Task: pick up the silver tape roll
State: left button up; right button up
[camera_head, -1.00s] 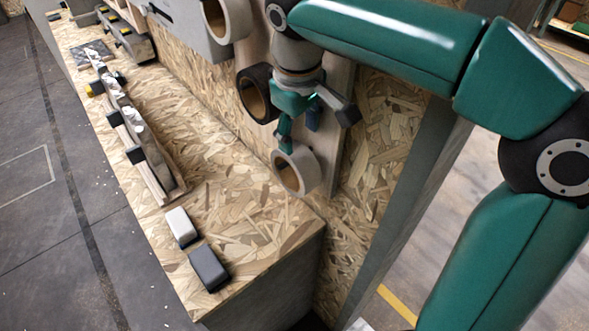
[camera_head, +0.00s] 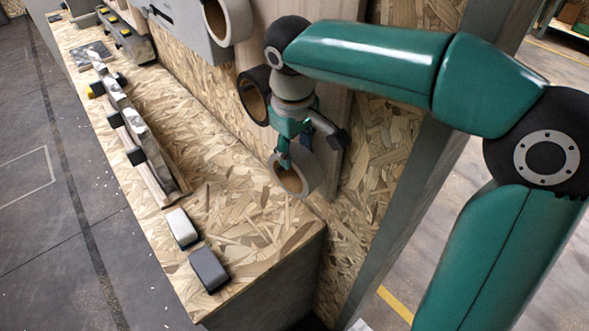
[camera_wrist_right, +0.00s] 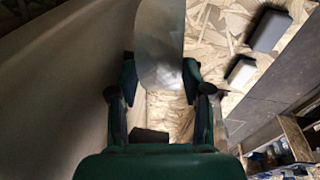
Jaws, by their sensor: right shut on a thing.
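The silver tape roll (camera_head: 307,183) is below the black roll, in front of the back panel at the right end of the bench. My right gripper (camera_head: 284,158) reaches down onto the roll from above and is shut on its rim. In the right wrist view the roll's pale, shiny wall (camera_wrist_right: 160,62) stands between the two fingers of my right gripper (camera_wrist_right: 161,78). The contact on the far side of the rim is partly hidden. My left gripper is not in view.
A black roll (camera_head: 246,90) and a larger pale roll (camera_head: 240,22) are on the panel above. On the chipboard bench (camera_head: 235,215) lie a white block (camera_head: 182,226), a dark grey block (camera_head: 209,267) and a long rail (camera_head: 150,160).

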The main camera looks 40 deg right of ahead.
jog(key=shift+r, duration=0.5)
jog(key=r, duration=0.2)
jog(key=shift+a+r, duration=0.25)
jog(key=shift+r, duration=0.05)
jog(key=s+a+b, duration=0.1)
jog(key=a, duration=1.6)
jog(key=shift+s+a+r, duration=0.15)
jog(key=shift+a+r, duration=0.1)
jog(key=shift+r, duration=0.1)
jog(key=shift+r+p, duration=0.7)
jog(key=shift+r, duration=0.05)
jog(key=shift+a, duration=0.1)
jog(key=shift+s+a+p, duration=0.2)
jog(key=shift+a+p, duration=0.75)
jog(key=shift+a, duration=1.5)
jog(key=shift+s+a+p, duration=0.2)
jog(key=shift+a+p, duration=0.75)
jog(key=shift+a, duration=1.5)
